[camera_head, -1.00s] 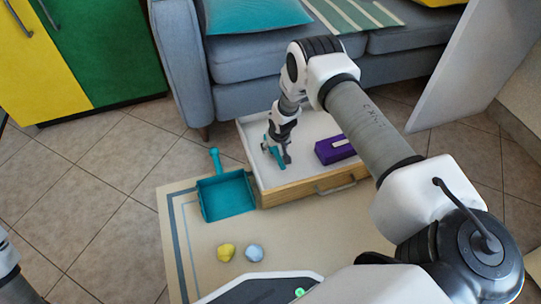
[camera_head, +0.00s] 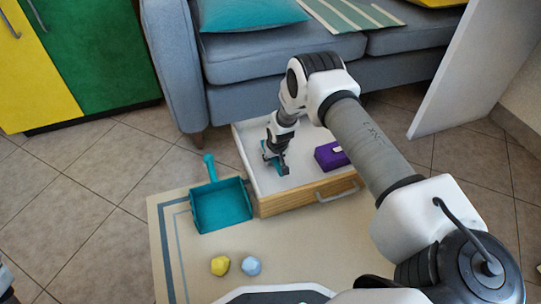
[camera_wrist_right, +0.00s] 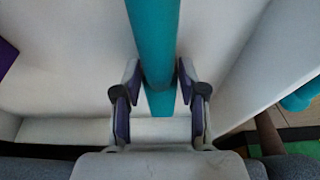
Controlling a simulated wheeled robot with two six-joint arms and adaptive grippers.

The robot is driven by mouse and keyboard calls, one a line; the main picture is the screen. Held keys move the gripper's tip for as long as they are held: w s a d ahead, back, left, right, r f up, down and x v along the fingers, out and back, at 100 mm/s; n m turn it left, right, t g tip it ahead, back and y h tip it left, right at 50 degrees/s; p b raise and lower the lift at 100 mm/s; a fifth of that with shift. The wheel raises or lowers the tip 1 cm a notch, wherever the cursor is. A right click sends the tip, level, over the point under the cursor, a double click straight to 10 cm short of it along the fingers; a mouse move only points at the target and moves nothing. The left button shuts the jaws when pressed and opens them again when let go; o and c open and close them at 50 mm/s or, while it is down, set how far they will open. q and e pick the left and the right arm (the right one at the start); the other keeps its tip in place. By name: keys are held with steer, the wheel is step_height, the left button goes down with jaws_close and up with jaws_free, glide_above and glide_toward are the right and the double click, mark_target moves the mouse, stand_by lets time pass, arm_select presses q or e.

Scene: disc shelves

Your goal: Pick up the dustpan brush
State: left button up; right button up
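The teal dustpan brush (camera_head: 276,169) lies in the shallow white drawer-like box (camera_head: 307,195). In the head view my right gripper (camera_head: 274,156) is down in the box and partly covers the brush. In the right wrist view the brush's teal handle (camera_wrist_right: 156,45) runs between the two fingertips of my right gripper (camera_wrist_right: 158,78). The fingertips sit against its two sides, with no clear gap. The brush still looks down in the box. My left gripper is not in view.
A teal dustpan (camera_head: 221,205) lies left of the box. A purple box (camera_head: 331,156) sits to the right inside the same drawer. A yellow lump (camera_head: 220,265) and a pale blue lump (camera_head: 251,266) lie on the mat (camera_head: 305,250). A grey sofa (camera_head: 240,75) stands behind.

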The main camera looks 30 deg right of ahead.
step_height(320, 180, up, 10)
steer(key=p, duration=0.8)
steer(key=shift+o, duration=1.1)
steer(key=shift+c, duration=0.3)
